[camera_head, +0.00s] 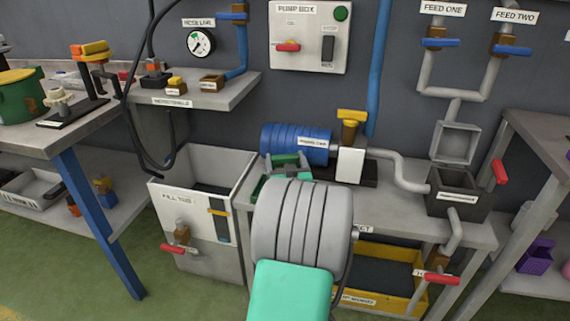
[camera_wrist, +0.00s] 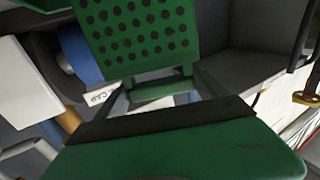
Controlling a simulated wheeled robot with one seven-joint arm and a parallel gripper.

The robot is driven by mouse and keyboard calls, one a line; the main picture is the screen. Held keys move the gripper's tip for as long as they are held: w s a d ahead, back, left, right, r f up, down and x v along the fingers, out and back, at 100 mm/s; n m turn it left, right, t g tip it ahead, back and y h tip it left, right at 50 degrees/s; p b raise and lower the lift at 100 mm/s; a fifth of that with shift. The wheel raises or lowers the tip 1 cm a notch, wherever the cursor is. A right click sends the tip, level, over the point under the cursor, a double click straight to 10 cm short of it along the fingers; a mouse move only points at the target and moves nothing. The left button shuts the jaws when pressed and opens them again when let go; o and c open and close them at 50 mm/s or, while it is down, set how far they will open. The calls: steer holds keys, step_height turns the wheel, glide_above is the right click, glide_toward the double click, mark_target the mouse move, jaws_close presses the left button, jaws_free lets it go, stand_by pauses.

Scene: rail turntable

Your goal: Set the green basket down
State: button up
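The green basket (camera_wrist: 145,35) shows in the wrist view as a green panel with rows of dark holes, close in front of my gripper (camera_wrist: 160,92). A green bar of it lies between the two grey fingers and seems to fill the gap between them. A broad green part with a black edge fills the lower wrist view. In the head view the basket (camera_head: 264,186) shows only in part, as green edges left of my grey arm at the bench. My arm hides most of the basket and gripper there. Whether the basket touches the bench cannot be told.
The bench (camera_head: 400,228) carries a blue motor (camera_head: 290,143), a pump with a yellow top (camera_head: 351,118) and a dark open box (camera_head: 458,190). A white tub (camera_head: 195,190) stands at left and a yellow bin (camera_head: 400,257) below. Pipes and red valve handles project at right.

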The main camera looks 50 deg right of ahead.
steer(key=shift+o, duration=0.8)
step_height(320, 180, down, 2)
steer(key=shift+f, duration=0.1)
steer(key=shift+o, duration=1.2)
steer(key=shift+r, duration=0.45)
steer(key=v, duration=1.2)
steer(key=w+a+f+n+g+y, duration=0.1)
steer(key=w+a+f+n+y, duration=0.2)
steer(key=w+a+y, duration=0.5)
steer(key=w+a+f+n+y, duration=0.3)
steer(key=w+a+n, duration=0.15)
steer(key=a, duration=0.75)
steer(key=s+a+f+n+g+y, duration=0.1)
steer(key=a+f+g, duration=0.15)
steer(key=a, duration=0.35)
steer(key=s+a+f+g+y, duration=0.1)
steer(key=s+a+g, duration=0.15)
steer(key=a, duration=0.35)
steer(key=s+a+g, duration=0.4)
steer(key=s+a, duration=0.3)
steer(key=s, duration=0.2)
steer(key=shift+a+r+g, duration=0.15)
steer(key=shift+r+g, duration=0.25)
steer(key=shift+r, duration=0.05)
